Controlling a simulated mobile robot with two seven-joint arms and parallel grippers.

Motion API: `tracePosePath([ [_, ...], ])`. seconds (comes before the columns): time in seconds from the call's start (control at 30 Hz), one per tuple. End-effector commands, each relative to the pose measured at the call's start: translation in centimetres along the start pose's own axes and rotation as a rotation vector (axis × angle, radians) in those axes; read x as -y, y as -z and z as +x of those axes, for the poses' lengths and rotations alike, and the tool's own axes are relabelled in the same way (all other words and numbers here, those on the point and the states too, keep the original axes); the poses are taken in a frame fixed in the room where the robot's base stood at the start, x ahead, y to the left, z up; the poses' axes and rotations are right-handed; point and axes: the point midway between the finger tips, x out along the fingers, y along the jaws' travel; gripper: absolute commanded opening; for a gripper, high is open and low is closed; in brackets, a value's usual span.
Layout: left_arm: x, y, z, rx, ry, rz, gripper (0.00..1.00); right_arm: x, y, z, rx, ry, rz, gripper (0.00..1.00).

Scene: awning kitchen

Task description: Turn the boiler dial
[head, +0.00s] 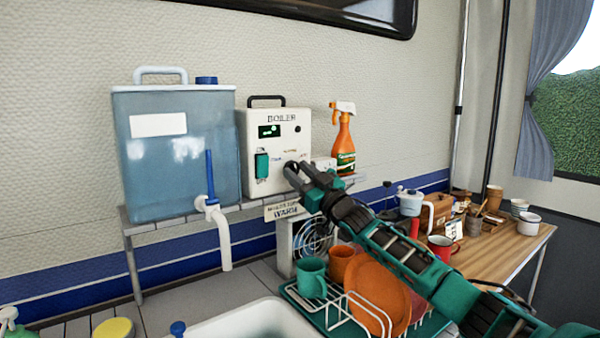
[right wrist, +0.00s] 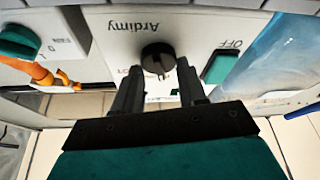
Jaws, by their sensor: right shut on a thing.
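The white boiler (head: 277,135) stands on a shelf against the wall, with a green switch (head: 262,165) at its lower left and a small display above. In the right wrist view, which shows the boiler upside down, the round black boiler dial (right wrist: 157,53) sits beside the green switch (right wrist: 221,66). My right gripper (head: 297,171) reaches the lower right of the boiler's front and mostly hides the dial in the head view. In the right wrist view its two fingers (right wrist: 158,72) are shut on the dial, one at each side. My left gripper is not in view.
A blue water tank (head: 175,165) with a tap stands left of the boiler. An orange spray bottle (head: 344,145) is to its right. Below are a fan heater (head: 311,238), a sink (head: 255,318) and a dish rack (head: 335,318) with plates and mugs under my right arm.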

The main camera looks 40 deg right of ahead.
Motion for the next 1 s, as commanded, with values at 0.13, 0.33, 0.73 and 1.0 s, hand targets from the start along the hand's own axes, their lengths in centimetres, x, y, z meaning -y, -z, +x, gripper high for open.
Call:
tracePosePath([
  [0.13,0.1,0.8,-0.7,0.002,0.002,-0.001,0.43,-0.2,0.2,0.1,0.004,0.053,-0.131,0.11],
  [0.33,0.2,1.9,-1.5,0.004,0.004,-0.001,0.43,-0.4,0.3,0.1,0.003,0.126,-0.307,0.11],
  [0.73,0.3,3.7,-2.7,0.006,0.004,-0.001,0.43,-0.4,0.3,0.1,0.002,0.252,-0.609,0.11],
  [1.0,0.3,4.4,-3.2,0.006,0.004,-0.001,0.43,-0.4,0.2,0.1,0.002,0.301,-0.726,0.11],
])
